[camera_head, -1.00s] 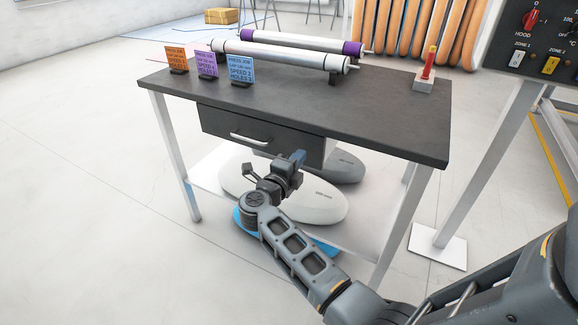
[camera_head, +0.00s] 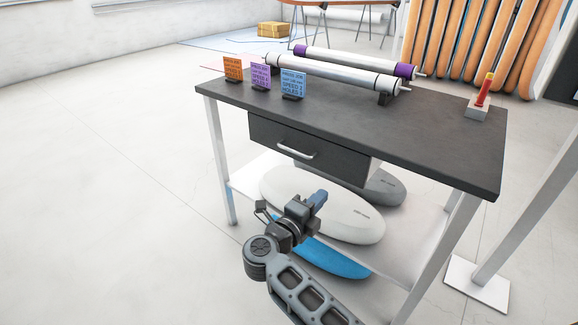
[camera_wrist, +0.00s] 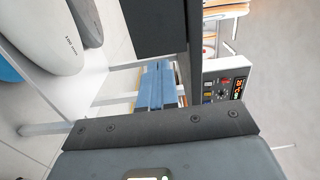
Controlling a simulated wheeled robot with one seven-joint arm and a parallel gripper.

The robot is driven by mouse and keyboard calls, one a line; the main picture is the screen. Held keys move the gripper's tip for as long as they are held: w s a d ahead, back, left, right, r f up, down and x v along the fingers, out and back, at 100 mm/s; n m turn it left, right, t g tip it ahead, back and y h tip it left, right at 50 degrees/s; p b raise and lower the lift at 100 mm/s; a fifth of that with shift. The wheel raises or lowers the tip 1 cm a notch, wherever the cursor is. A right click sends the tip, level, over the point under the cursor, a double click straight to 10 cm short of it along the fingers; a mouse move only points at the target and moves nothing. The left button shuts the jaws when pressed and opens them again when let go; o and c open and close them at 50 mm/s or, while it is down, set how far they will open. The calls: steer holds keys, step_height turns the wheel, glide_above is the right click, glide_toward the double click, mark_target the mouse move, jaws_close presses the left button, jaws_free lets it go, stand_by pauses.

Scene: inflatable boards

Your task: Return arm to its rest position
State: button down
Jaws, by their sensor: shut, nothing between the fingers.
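My gripper (camera_head: 317,198) is in front of the dark work table (camera_head: 440,155), below its closed drawer (camera_head: 310,150). In the head view it overlaps the white and blue boards on the lower shelf; whether it touches them cannot be told, but nothing is seen held. Its blue fingers also show in the wrist view (camera_wrist: 158,85), shut together and empty. My forearm reaches up from the bottom of the head view.
White (camera_head: 335,212), grey (camera_head: 375,187) and blue (camera_head: 335,260) boards lie on the table's lower shelf. Rollers (camera_head: 335,75), small job cards (camera_head: 262,76) and a red-topped block (camera_head: 478,112) stand on top. A control panel (camera_wrist: 222,88) shows in the wrist view. Floor at left is clear.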

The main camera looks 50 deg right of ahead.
steer(key=shift+s+a, duration=0.1)
steer(key=shift+s, duration=0.05)
steer(key=s+a+r+n+t+y+p, duration=0.2)
steer(key=s+a+r+n+t+y, duration=0.2)
steer(key=s+a+n, duration=0.4)
steer(key=s+a+r+n+t+y+p, duration=0.3)
steer(key=s+a+r+n+t+y, duration=0.2)
steer(key=s+n, duration=0.6)
steer(key=s+a+r+n+t+y+p, duration=0.2)
steer(key=s+a+r+n+t+y, duration=0.3)
steer(key=a+n, duration=0.7)
steer(key=shift+s+a+r+n+y, duration=0.3)
steer(key=shift+s+r+n+y, duration=0.9)
steer(key=shift+s+n+y, duration=1.05)
steer(key=shift+s+h, duration=0.25)
steer(key=shift+s, duration=0.1)
